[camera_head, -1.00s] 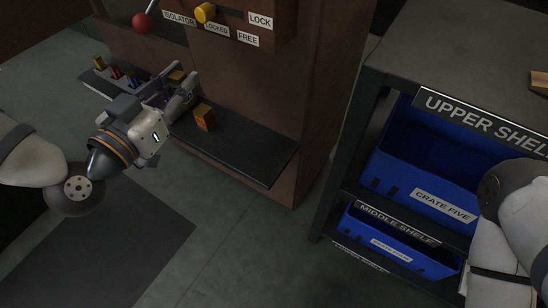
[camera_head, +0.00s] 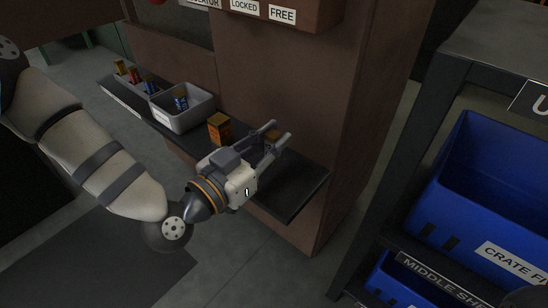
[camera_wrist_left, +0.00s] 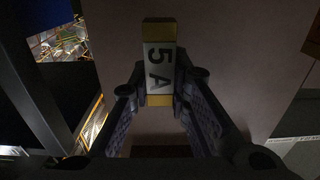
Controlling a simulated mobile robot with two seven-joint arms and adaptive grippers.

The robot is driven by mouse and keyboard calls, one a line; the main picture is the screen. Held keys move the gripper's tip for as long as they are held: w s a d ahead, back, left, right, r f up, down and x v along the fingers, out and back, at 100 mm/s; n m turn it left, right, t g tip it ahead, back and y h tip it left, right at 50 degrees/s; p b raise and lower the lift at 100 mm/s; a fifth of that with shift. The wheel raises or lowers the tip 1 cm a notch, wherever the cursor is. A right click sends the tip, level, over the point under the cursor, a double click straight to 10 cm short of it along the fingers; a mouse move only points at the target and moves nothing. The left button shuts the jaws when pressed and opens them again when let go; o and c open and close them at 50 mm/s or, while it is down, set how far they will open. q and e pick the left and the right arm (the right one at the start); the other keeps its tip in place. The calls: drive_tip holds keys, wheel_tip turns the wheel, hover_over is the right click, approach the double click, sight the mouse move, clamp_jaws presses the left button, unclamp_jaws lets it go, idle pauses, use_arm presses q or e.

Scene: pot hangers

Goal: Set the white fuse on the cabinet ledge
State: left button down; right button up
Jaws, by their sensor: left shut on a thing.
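The white fuse (camera_wrist_left: 159,62) has a white body marked "5 A" and brass-yellow end caps. In the left wrist view it stands upright between the fingertips of my left gripper (camera_wrist_left: 158,88). In the head view my left gripper (camera_head: 277,136) is shut on it, and only a small brownish part of the fuse (camera_head: 271,135) shows. The gripper is over the right part of the dark cabinet ledge (camera_head: 300,188). I cannot tell whether the fuse touches the ledge. My right gripper is not in view.
Further left are a grey bin (camera_head: 187,118) with a blue fuse and several coloured fuses (camera_head: 132,74). The ledge's right end is clear. A rack with blue crates (camera_head: 455,215) stands at right.

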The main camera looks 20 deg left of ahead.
use_arm(q)
wheel_tip(320, 180, down, 4)
drive_tip(key=shift+r+b, duration=0.15)
drive_tip(key=shift+b, duration=0.6)
drive_tip(key=shift+r, duration=0.25)
drive_tip(key=shift+f, duration=0.2)
drive_tip(key=c, duration=1.5)
unclamp_jaws()
drive_tip(key=shift+r, duration=0.1)
drive_tip(key=p+v, duration=0.2)
drive_tip(key=v, duration=1)
drive_tip(key=shift+d+r+p, duration=0.1)
drive_tip(key=shift+r+p, duration=0.05)
drive_tip(key=shift+p, duration=0.15)
